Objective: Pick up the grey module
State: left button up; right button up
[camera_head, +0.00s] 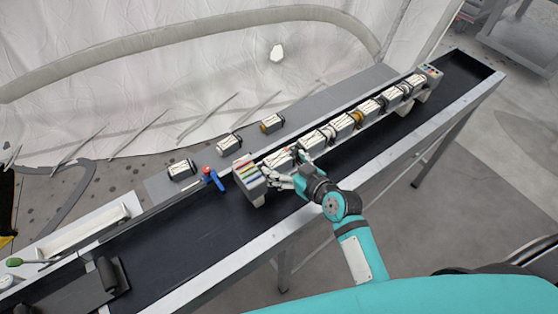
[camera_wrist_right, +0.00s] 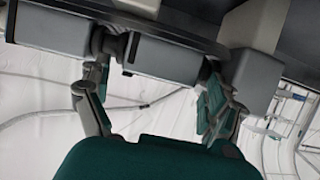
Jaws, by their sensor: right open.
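A row of modules sits along a rail on the dark bench. A module with a grey body and pale label (camera_head: 278,159) is near the row's left end, beside my right gripper (camera_head: 288,174). In the right wrist view a grey rounded module (camera_wrist_right: 165,58) lies across the top, between the open fingers of the right gripper (camera_wrist_right: 155,88). The fingers appear apart, not closed on it. Several modules in the row look greyish, so I cannot tell for certain which one is meant. My left gripper is not in view.
A block with coloured stripes (camera_head: 248,174) ends the row at left. A blue and red valve (camera_head: 212,178) stands beside it. Loose modules (camera_head: 229,143) rest on the grey strip behind.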

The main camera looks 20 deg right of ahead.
jog(key=c, duration=1.3)
jog(key=shift+r, duration=0.15)
jog(key=shift+c, duration=0.6)
